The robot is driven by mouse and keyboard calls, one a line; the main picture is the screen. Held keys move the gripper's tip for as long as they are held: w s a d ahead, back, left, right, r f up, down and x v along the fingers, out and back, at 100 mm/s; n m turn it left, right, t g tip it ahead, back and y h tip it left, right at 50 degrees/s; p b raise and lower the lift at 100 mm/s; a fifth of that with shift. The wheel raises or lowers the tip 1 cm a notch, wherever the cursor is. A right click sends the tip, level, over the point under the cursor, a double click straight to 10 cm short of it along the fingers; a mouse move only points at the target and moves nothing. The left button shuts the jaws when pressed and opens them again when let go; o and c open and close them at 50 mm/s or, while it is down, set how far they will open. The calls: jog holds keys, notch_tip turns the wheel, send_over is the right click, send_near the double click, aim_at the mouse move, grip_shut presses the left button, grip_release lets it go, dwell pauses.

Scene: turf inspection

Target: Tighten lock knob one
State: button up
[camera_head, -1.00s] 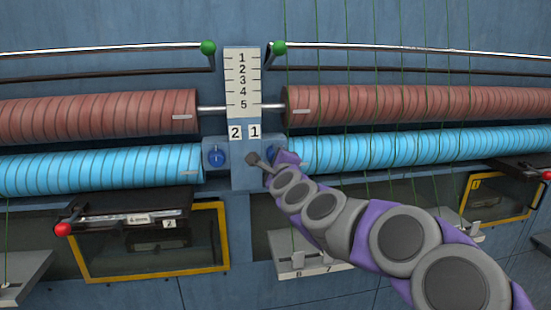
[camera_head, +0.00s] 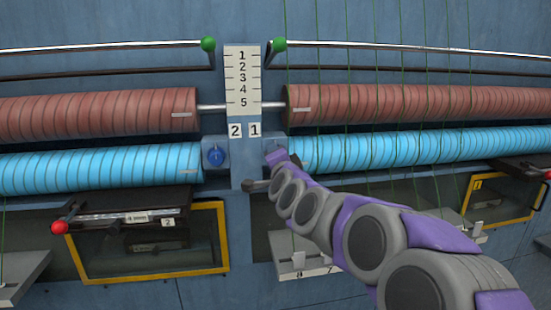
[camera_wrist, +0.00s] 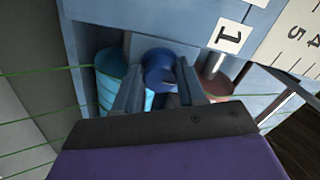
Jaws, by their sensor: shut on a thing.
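Lock knob one (camera_wrist: 159,68) is a round blue knob in the wrist view, just below the label "1" plate (camera_wrist: 229,37) side of the panel. My gripper (camera_wrist: 157,85) has one finger on each side of it and is shut on it. In the head view my gripper (camera_head: 278,158) is at the small block under the label "1" (camera_head: 254,130), right of the central post. There my gripper hides most of knob one.
A second blue knob (camera_head: 215,156) sits left of the post under label "2" (camera_head: 235,132). Blue rollers (camera_head: 100,168) and red rollers (camera_head: 380,104) run to both sides. Thin green threads (camera_head: 346,100) hang in front of the right rollers. A numbered scale (camera_head: 242,75) stands above.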

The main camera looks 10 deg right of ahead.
jog(key=shift+n, duration=0.5)
jog(key=o, duration=1.1)
jog(key=s+b, duration=0.1)
jog(key=s, duration=1.6)
jog(key=shift+s, duration=0.15)
